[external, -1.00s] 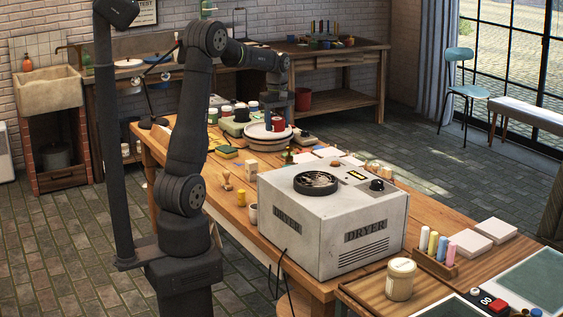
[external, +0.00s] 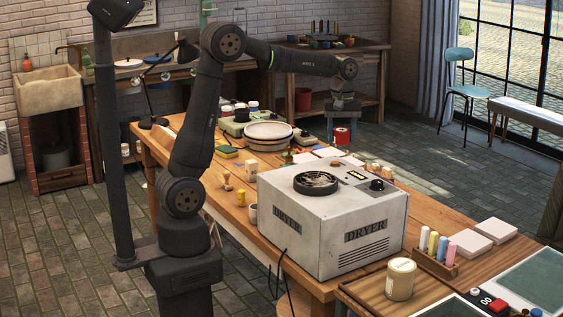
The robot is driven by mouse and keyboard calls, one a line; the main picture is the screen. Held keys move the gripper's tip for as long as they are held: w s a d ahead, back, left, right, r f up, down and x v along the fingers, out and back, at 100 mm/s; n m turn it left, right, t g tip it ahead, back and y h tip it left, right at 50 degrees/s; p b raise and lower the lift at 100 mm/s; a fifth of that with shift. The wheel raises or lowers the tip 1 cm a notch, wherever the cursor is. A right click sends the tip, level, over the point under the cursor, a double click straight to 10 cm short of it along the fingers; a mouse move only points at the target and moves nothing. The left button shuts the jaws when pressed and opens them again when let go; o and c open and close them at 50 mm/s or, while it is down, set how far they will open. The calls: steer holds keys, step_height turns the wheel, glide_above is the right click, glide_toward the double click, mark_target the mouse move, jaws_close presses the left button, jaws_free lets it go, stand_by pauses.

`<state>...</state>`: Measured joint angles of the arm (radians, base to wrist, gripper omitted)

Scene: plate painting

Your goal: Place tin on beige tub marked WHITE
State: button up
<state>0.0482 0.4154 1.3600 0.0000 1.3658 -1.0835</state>
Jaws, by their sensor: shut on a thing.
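My gripper is shut on the tin and points down, in the picture's upper right part. The tin shows near the far long edge of the wooden table; its exact height is hard to tell. The beige tub (external: 401,279) with a pale lid stands upright at the near end, right of the dryer box. I see nothing on its lid. Any lettering on it is too small to read. My gripper is well behind the tub and to its left in the picture.
The big grey dryer box (external: 333,224) stands between the tin and the tub. Right of the tub are a rack of coloured bottles (external: 437,260) and white tiles (external: 483,238). A stack of round plates (external: 267,135) sits at the table's far part.

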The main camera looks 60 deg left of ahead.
steer(key=s+d+m, duration=0.3)
steer(key=s+d, duration=0.1)
steer(key=d, duration=1)
steer(key=s+d+m, duration=0.2)
steer(key=s+d, duration=0.2)
steer(key=d, duration=0.9)
steer(key=s+d+m, duration=0.5)
steer(key=s+d, duration=1.2)
glide_above(394, 260)
step_height(394, 260, down, 12)
steer(key=shift+s+r, duration=0.15)
steer(key=shift+w+f, duration=0.3)
steer(key=shift+f, duration=1.9)
